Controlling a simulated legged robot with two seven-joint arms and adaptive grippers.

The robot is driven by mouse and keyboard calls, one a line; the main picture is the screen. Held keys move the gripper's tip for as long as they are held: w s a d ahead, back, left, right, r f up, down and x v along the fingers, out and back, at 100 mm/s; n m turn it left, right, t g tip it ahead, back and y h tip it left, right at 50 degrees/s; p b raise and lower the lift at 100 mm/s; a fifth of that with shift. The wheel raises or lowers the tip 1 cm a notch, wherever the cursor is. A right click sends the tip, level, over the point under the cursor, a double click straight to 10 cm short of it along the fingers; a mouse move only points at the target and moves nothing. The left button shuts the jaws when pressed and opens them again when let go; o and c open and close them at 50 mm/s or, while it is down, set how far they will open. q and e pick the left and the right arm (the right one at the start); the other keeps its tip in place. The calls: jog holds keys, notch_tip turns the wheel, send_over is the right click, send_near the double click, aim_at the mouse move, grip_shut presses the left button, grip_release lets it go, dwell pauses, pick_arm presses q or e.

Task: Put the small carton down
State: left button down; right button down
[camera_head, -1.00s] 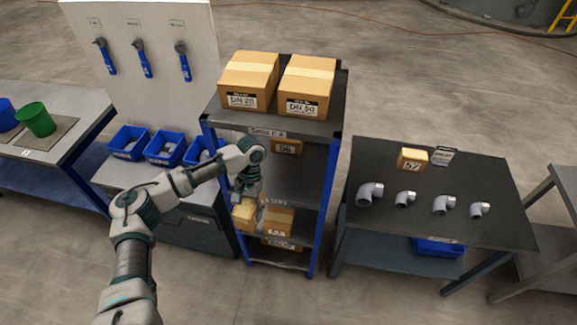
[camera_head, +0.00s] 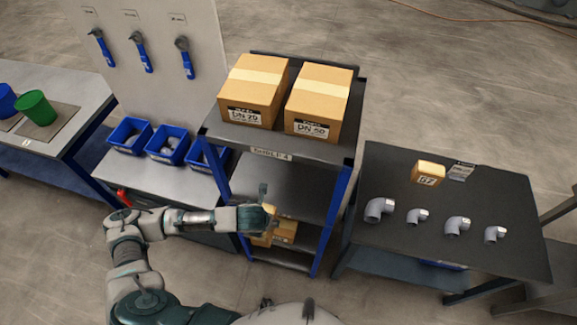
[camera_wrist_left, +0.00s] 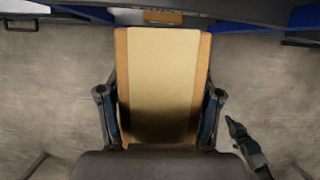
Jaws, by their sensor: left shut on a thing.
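The small carton (camera_wrist_left: 163,88) is tan with a broad pale tape strip. It fills the middle of the left wrist view. My left gripper (camera_wrist_left: 160,105) is shut on it, one finger at each side. In the head view my left gripper (camera_head: 266,214) is at the front of the blue-posted shelf rack (camera_head: 285,150), around its lower levels; the arm hides most of the held carton there. A dark jointed part (camera_wrist_left: 245,140), apparently my right gripper, shows at the right of the wrist view; its jaws are unclear.
Large cartons DN 20 (camera_head: 252,92) and DN 50 (camera_head: 318,102) stand on the rack's top. Another carton (camera_head: 286,231) sits low in the rack. The right table (camera_head: 480,225) bears a small numbered carton (camera_head: 428,173) and grey elbows. Blue bins (camera_head: 167,143) stand left.

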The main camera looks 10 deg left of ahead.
pick_arm(q)
jog(key=shift+w+r, duration=0.15)
jog(key=shift+w, duration=0.15)
jog(key=shift+m, duration=0.3)
jog(key=w, duration=0.5)
jog(key=w+d+p, duration=0.1)
jog(key=w, duration=0.5)
jog(key=w+d, duration=0.1)
jog(key=w, duration=0.4)
jog(key=shift+w+r, duration=0.1)
jog(key=shift+w, duration=0.1)
jog(key=shift+w+a, duration=0.15)
jog(key=shift+w, duration=0.15)
jog(key=shift+w+a, duration=0.1)
notch_tip(320, 180, down, 3)
jog(key=shift+f+p, duration=0.2)
jog(key=shift+p, duration=0.25)
jog(key=shift+f, duration=0.1)
jog(key=shift+c, duration=2.2)
grip_release()
jog(key=shift+d, duration=0.2)
jog(key=o, duration=0.3)
jog(key=shift+a, duration=0.1)
